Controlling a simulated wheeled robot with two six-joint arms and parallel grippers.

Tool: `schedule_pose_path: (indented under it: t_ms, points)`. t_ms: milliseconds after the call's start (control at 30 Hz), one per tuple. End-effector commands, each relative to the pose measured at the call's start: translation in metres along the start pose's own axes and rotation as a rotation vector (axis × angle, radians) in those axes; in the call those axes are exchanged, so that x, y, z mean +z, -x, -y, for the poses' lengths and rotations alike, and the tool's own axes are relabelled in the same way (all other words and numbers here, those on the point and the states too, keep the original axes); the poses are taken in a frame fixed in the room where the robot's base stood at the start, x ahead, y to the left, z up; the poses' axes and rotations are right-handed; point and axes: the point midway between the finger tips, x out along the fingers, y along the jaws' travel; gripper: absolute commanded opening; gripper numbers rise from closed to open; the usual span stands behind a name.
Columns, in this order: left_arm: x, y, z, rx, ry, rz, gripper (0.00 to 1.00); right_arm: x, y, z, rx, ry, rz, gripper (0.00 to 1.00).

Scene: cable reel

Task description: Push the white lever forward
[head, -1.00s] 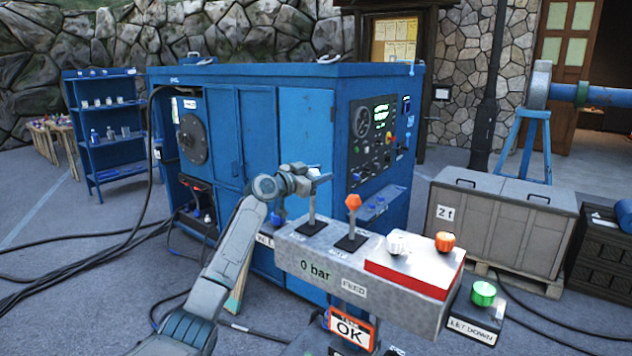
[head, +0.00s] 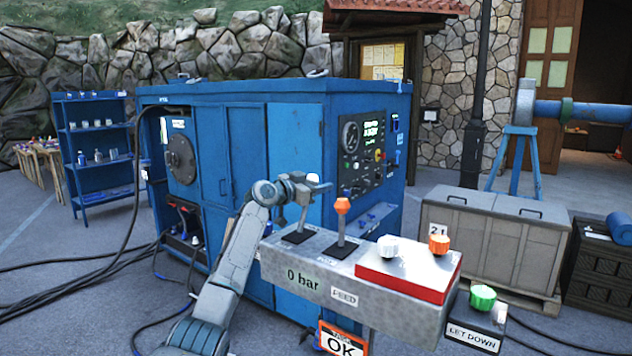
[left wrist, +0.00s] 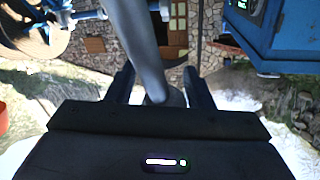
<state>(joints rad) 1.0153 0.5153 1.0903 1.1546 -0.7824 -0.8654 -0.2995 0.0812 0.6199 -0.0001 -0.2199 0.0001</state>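The white lever (head: 312,178) stands on the left end of the grey control box (head: 300,281), its shaft leaning slightly right. My left gripper (head: 306,188) is at the lever's upper part, just below the white knob, and hides part of the shaft. In the left wrist view my gripper's two dark fingers (left wrist: 160,90) stand apart, with a grey shaft (left wrist: 148,50) running between them. I see gaps beside the shaft, so the fingers do not look clamped. My right gripper is in neither view.
An orange-knobbed lever (head: 342,206) stands close to the right on the same box. A red panel (head: 400,283) carries a white knob (head: 388,246) and an orange knob (head: 438,243). A green button (head: 482,297) sits lower right. A blue machine (head: 240,150) stands behind.

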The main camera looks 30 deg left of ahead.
Motion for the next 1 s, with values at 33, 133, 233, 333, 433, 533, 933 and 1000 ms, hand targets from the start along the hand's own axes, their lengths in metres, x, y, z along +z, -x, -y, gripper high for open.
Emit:
schedule_pose_path:
  t_ms: [33, 133, 233, 333, 433, 533, 933, 1000]
  points:
    - [0.001, 0.000, -0.001, 0.000, 0.001, 0.000, 0.57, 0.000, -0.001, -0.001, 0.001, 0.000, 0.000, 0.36]
    - [-0.001, 0.000, 0.000, -0.002, -0.001, -0.004, 0.59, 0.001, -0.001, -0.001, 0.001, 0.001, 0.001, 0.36]
    - [-0.003, 0.001, 0.001, -0.003, -0.002, -0.006, 0.59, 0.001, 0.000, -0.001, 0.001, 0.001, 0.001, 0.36]
    - [-0.003, 0.002, 0.001, -0.004, -0.003, -0.007, 0.59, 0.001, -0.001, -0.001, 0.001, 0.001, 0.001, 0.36]
    - [-0.002, 0.008, 0.002, -0.006, -0.005, -0.008, 0.59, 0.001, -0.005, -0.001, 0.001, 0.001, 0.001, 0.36]
    - [0.001, 0.021, 0.002, -0.006, -0.007, -0.008, 0.59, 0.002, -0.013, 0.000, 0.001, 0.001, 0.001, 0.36]
    - [0.003, 0.094, 0.001, -0.005, -0.005, -0.004, 0.59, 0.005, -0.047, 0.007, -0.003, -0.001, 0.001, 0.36]
    - [0.002, 0.101, 0.001, -0.004, -0.004, -0.004, 0.59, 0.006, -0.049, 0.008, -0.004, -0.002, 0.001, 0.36]
